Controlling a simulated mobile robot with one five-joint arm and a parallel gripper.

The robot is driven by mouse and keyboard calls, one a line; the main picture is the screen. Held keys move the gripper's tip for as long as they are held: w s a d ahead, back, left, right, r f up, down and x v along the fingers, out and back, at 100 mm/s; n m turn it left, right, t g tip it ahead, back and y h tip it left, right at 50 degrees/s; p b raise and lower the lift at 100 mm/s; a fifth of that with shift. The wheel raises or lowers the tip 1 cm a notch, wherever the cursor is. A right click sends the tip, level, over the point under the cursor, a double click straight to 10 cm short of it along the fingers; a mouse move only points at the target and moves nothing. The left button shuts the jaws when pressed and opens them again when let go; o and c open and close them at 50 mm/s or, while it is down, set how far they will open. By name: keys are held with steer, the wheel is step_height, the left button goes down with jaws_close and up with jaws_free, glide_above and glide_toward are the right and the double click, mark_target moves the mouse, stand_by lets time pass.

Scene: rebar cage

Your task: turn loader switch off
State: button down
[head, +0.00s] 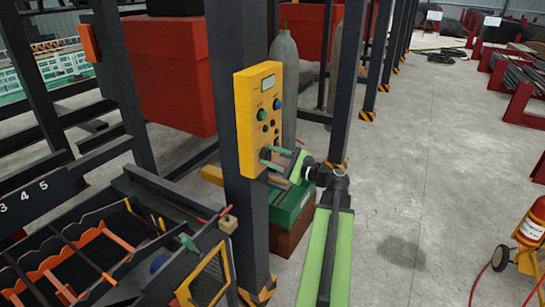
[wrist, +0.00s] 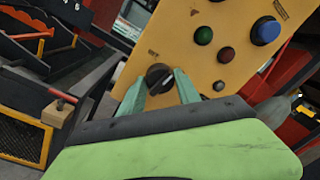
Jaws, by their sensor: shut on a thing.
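A yellow control panel (head: 258,100) is mounted on a dark steel post. It carries a small display, a blue button, green and red buttons, and a black rotary switch low down. In the wrist view the black switch knob (wrist: 159,78) sits between the two green fingers of my gripper (wrist: 160,85), which is shut on it. In the head view my gripper (head: 272,156) reaches the lower part of the panel from the right, and the knob is mostly hidden there. The lettering beside the knob is too small to read surely.
A dark steel post (head: 245,215) carries the panel. A dark bin with orange dividers (head: 85,250) stands at lower left. A grey gas cylinder (head: 285,75) and a green box (head: 293,210) stand behind. A red extinguisher (head: 533,225) is at right. The concrete floor at right is mostly clear.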

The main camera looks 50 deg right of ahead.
steer(key=n+y, duration=0.1)
steer(key=n, duration=1)
steer(key=shift+d+b, duration=0.1)
steer(key=shift+b, duration=0.25)
steer(key=shift+n, duration=0.4)
steer(key=c, duration=0.9)
jaws_free()
steer(key=b+v, duration=0.1)
steer(key=v, duration=1.6)
steer(key=shift+s+f, duration=0.15)
steer(key=shift+s, duration=0.15)
